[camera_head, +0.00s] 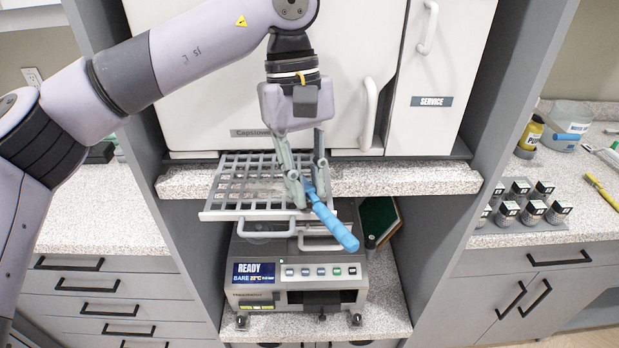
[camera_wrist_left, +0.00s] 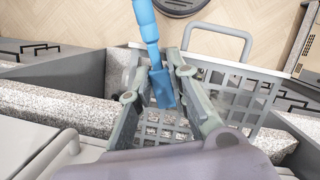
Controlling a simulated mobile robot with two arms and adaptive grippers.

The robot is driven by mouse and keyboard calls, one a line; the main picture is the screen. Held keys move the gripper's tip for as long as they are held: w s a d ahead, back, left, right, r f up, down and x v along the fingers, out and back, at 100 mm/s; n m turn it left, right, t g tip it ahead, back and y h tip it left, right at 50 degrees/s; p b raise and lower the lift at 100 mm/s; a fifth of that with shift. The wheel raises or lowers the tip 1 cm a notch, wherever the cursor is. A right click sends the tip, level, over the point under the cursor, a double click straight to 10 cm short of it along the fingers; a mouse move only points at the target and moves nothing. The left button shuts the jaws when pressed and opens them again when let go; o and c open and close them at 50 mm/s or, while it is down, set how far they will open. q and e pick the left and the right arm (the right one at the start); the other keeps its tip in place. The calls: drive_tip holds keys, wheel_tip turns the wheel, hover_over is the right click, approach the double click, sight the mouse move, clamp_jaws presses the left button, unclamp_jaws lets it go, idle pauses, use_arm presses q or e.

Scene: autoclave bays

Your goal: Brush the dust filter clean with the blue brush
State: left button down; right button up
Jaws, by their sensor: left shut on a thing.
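My left gripper (camera_head: 309,186) is shut on the blue brush (camera_head: 336,226), over the right part of the dust filter. The brush is tilted, with its handle pointing down and right past the filter's front edge. The dust filter (camera_head: 207,215) is a grey lattice frame with a front handle, sticking out from under the white cabinet. Pale patches show in its cells. In the left wrist view the brush (camera_wrist_left: 146,25) runs between the finger pads (camera_wrist_left: 172,62), its head above the lattice (camera_wrist_left: 215,85). I cannot tell whether the brush touches the filter. My right gripper is out of view.
Below the filter stands a device with a "READY" display (camera_head: 257,272) on a lower shelf. A dark green panel (camera_head: 378,217) leans beside it. Grey side walls bound the bay. Small jars in a rack (camera_head: 527,203) and a yellow bottle (camera_head: 530,136) stand on the right counter.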

use_arm(q)
drive_tip(key=shift+w+d, duration=0.1)
drive_tip(key=shift+w+d+p, duration=0.15)
drive_tip(key=shift+d+p, duration=0.15)
drive_tip(key=shift+d, duration=0.2)
drive_tip(key=shift+s+a+f+b, duration=0.2)
drive_tip(key=shift+s+a+b, duration=0.1)
drive_tip(key=shift+a+b, duration=0.25)
drive_tip(key=shift+r+p, duration=0.1)
drive_tip(key=shift+p, duration=0.25)
